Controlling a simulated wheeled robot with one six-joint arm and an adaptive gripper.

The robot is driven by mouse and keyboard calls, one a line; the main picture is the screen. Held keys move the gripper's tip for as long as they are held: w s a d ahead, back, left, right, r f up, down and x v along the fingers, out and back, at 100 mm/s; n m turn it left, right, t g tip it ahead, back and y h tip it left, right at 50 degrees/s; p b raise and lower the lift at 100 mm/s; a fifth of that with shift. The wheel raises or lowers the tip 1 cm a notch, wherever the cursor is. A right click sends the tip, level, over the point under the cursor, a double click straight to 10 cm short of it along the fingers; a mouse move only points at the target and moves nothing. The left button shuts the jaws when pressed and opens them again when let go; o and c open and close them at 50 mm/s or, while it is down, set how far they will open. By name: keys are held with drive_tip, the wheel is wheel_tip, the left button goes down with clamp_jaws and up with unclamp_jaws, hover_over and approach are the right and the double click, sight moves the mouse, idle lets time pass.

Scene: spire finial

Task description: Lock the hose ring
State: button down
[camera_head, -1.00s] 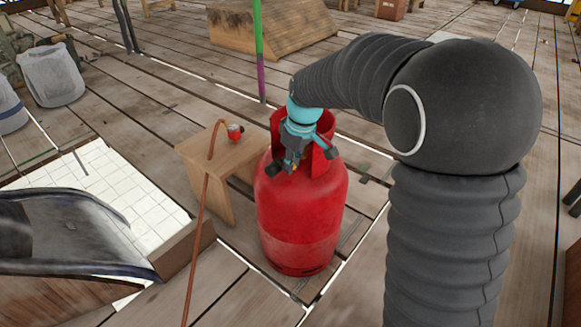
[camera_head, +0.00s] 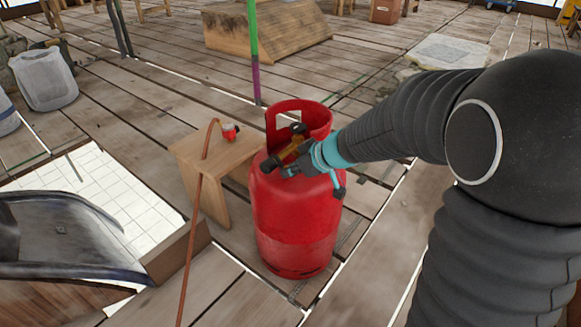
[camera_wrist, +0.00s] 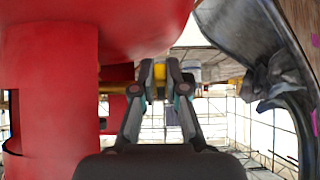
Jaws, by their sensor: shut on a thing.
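A red gas cylinder (camera_head: 294,225) stands upright on the deck in the head view, with a red guard collar (camera_head: 316,119) around its top. A brass-coloured valve part (camera_head: 292,150) with a black knob (camera_head: 298,128) above it sits at the collar's opening. My gripper (camera_head: 284,167) reaches in from the right, low over the cylinder top. In the wrist view its fingertips (camera_wrist: 160,76) are close together with a small yellow-brass part between them. A red-capped fitting (camera_head: 230,132) at the hose (camera_head: 200,190) end rests on the stool. I cannot make out a separate hose ring.
The wooden stool (camera_head: 215,165) stands left of the cylinder, with the hose running down in front of it. A dark curved seat-like thing (camera_head: 70,235) is at lower left. A green and purple pole (camera_head: 253,50) stands behind.

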drive_tip(key=shift+w+a+f+t+y, duration=0.1)
drive_tip(key=shift+f+t+y, duration=0.5)
drive_tip(key=shift+y, duration=0.25)
drive_tip(key=shift+w+f+t+y, duration=0.1)
drive_tip(key=shift+f+t+y, duration=0.3)
drive_tip(key=shift+t+y, duration=0.4)
drive_tip(key=shift+w+a+f+t+y, duration=0.1)
drive_tip(key=shift+a+f+t+y, duration=0.2)
drive_tip(key=shift+t+y, duration=0.45)
drive_tip(key=shift+d, duration=0.1)
drive_tip(key=c, duration=1.2)
unclamp_jaws()
drive_tip(key=v, duration=1.2)
drive_tip(key=shift+f, duration=0.2)
